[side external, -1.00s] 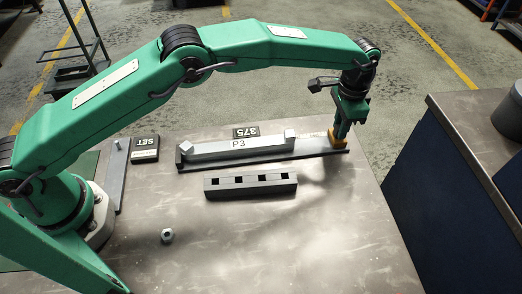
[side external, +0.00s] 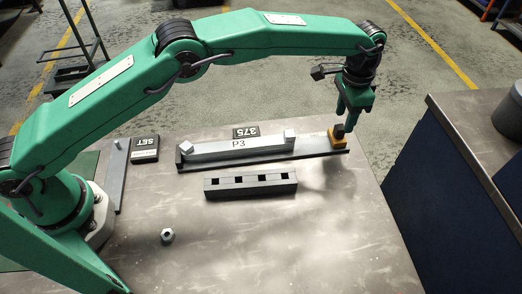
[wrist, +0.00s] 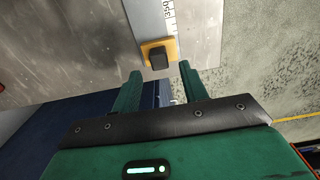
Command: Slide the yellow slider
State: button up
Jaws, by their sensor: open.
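The yellow slider (side external: 334,141) with a dark knob sits at the right end of a dark rail (side external: 318,153). In the wrist view the slider (wrist: 171,46) is just ahead of the fingertips, beside a printed scale (wrist: 168,12). My gripper (side external: 345,122) is open and empty, pointing down just above the slider. In the wrist view its green fingers (wrist: 160,72) stand apart, one on each side of the knob's line, without holding it. A pale grey bar marked P3 (side external: 220,149) lies along the rail, left of the slider.
A dark block with several square holes (side external: 250,187) lies in front of the rail. Plates marked 375 (side external: 245,132) and SET (side external: 145,148) lie behind and left. A hex nut (side external: 167,236) is at front left. The front right of the table is clear.

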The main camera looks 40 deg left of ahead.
aim_at(342, 126)
jog(key=shift+r, duration=2.25)
jog(key=shift+a+r, duration=0.2)
jog(key=s+a+r+n+t, duration=0.15)
jog(key=s+a+r, duration=0.25)
jog(key=a+r, duration=0.55)
jog(key=s+a+r+n+t, duration=0.1)
jog(key=s+a+r+n, duration=0.3)
jog(key=a+r, duration=0.55)
jog(key=s+a+n+t, duration=0.1)
jog(key=s+a+t, duration=0.1)
jog(key=s+a, duration=1)
jog(key=s+a+f+n, duration=0.1)
jog(key=s+a+f, duration=0.1)
jog(key=s, duration=0.4)
jog(key=s+a+f+n+t, duration=0.1)
jog(key=s+f, duration=0.3)
jog(key=s, duration=0.2)
jog(key=shift+s+a+f, duration=0.3)
jog(key=shift+a, duration=0.1)
jog(key=shift+n, duration=0.25)
